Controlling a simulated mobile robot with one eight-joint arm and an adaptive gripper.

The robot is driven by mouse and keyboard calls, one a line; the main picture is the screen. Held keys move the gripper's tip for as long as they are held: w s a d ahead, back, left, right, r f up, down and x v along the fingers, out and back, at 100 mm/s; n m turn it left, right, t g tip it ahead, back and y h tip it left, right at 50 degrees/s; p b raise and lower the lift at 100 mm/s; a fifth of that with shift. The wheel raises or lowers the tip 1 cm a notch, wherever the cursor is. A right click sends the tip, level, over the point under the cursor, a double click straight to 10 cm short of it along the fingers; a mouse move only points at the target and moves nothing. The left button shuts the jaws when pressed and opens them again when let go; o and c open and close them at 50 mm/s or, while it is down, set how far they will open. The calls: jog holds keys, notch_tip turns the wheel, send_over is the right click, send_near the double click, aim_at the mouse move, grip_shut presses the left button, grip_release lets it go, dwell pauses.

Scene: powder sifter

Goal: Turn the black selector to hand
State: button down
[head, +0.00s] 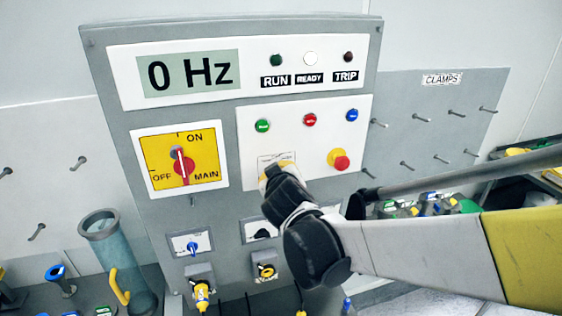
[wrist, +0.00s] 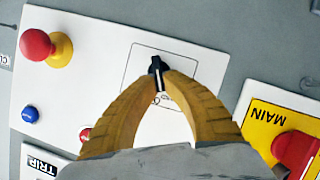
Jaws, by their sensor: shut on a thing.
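The black selector (wrist: 156,65) sits on a white plate with a thin outlined label (wrist: 190,63) in the wrist view. A white line on the selector runs nearly straight up and down in that view. My gripper (wrist: 160,78) has its two yellow fingertips closed on the selector from both sides. In the head view my gripper (head: 274,174) reaches the lower part of the white button panel and hides the selector. The label's words are mostly covered or too small to read.
Green (head: 262,126), red (head: 310,120) and blue (head: 352,115) buttons sit above my gripper. A red and yellow emergency stop (head: 339,160) is close on its right. The red main switch (head: 182,166) is to the left. The display (head: 190,73) reads 0 Hz.

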jog(key=shift+a+f+n+t+h+b, duration=0.15)
jog(key=shift+n+t+h+b, duration=0.15)
jog(key=shift+n+b, duration=0.35)
jog(key=shift+a+f+n+t+h+b, duration=0.1)
jog(key=shift+n+t+h+b, duration=0.1)
jog(key=shift+n+h+b, duration=0.3)
jog(key=shift+s+n, duration=0.1)
jog(key=shift+n, duration=0.15)
jog(key=c, duration=1.5)
grip_release()
jog(key=v, duration=1.2)
